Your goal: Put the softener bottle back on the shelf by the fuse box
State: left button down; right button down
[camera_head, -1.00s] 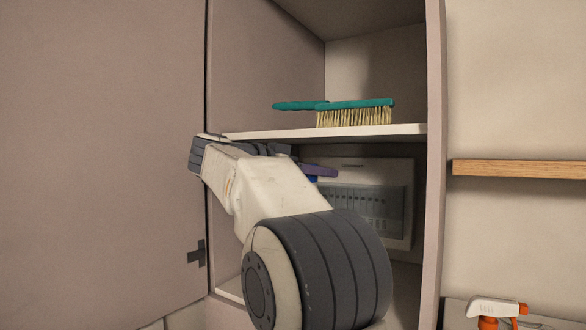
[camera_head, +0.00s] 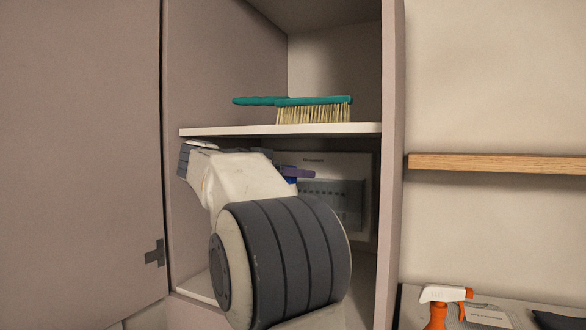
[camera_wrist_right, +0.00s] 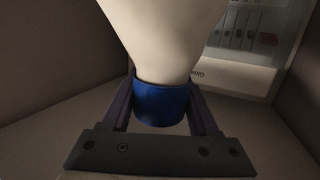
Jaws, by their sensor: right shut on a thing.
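My right gripper (camera_wrist_right: 160,118) is shut on the softener bottle (camera_wrist_right: 165,35), a pale bottle with a blue cap (camera_wrist_right: 161,103). The jaws sit either side of the cap in the right wrist view. In the head view my right arm reaches into the cabinet under the white shelf board (camera_head: 280,130) and hides most of the gripper and bottle. A purple finger (camera_head: 298,173) and a bit of blue show there. The fuse box (camera_head: 345,203) is on the cabinet's back wall, just behind them; it also shows in the right wrist view (camera_wrist_right: 244,50). My left gripper is not in view.
A green brush (camera_head: 312,106) lies on the shelf board above my arm. The cabinet's right side panel (camera_head: 391,150) stands close to the arm, with the open door (camera_head: 75,150) at left. A wooden shelf (camera_head: 490,163) and a spray bottle (camera_head: 438,306) are outside at right.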

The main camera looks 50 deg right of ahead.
jog(key=shift+s, duration=0.1)
dwell(0.3)
jog(key=shift+c, duration=0.7)
grip_release()
jog(key=shift+f, duration=0.15)
jog(key=shift+r, duration=0.25)
jog(key=w+a+r+b, duration=0.1)
jog(key=a+b, duration=0.1)
jog(key=a, duration=1)
jog(key=shift+w+r, duration=0.2)
jog(key=shift+r, duration=0.1)
